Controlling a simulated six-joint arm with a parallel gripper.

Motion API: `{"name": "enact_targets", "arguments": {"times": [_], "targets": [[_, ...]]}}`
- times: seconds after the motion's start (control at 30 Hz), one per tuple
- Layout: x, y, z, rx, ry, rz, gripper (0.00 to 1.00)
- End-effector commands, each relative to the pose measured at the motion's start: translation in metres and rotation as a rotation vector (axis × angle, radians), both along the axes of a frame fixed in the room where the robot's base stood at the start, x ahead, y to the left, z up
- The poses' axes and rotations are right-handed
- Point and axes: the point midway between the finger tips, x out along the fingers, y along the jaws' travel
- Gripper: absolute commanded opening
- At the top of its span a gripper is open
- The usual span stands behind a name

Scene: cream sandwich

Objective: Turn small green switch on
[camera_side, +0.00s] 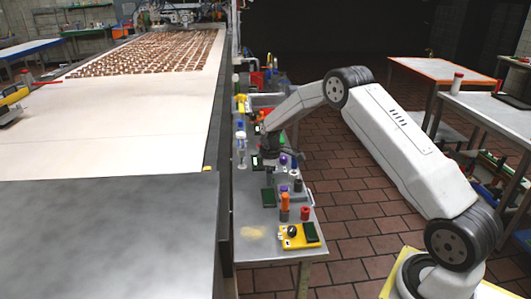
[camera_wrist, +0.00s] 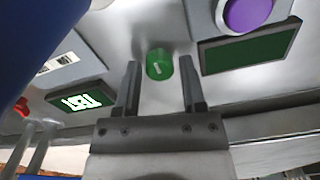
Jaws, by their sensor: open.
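The small green switch (camera_wrist: 159,64) is a round green knob with a pale mark on its face, set on a grey metal surface. In the wrist view it shows between the two fingers of my gripper (camera_wrist: 160,80), with a visible gap on each side. My gripper is open and holds nothing. In the side view my gripper (camera_side: 266,158) is low over the narrow metal side table. The green switch cannot be made out there. How far the fingertips are from the surface is hard to tell.
In the wrist view a purple button (camera_wrist: 248,14) and a dark green panel (camera_wrist: 250,46) are right of the switch. A lit green display (camera_wrist: 80,99) is left. In the side view, a yellow device (camera_side: 299,236) lies at the table's near end, beside the wide conveyor (camera_side: 100,135).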

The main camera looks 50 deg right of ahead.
Motion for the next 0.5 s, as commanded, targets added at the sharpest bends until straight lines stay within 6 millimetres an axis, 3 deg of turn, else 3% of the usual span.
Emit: {"name": "enact_targets", "arguments": {"times": [0.23, 0.27, 0.4, 0.5], "targets": [[0.0001, -0.0001, -0.0007, 0.0, 0.0, 0.0, 0.52], [0.0001, -0.0001, -0.0007, 0.0, 0.0, 0.0, 0.46], [0.0, 0.0, -0.0006, 0.0, 0.0, 0.0, 0.01], [0.0, 0.0, -0.0005, 0.0, 0.0, 0.0, 0.0]]}}
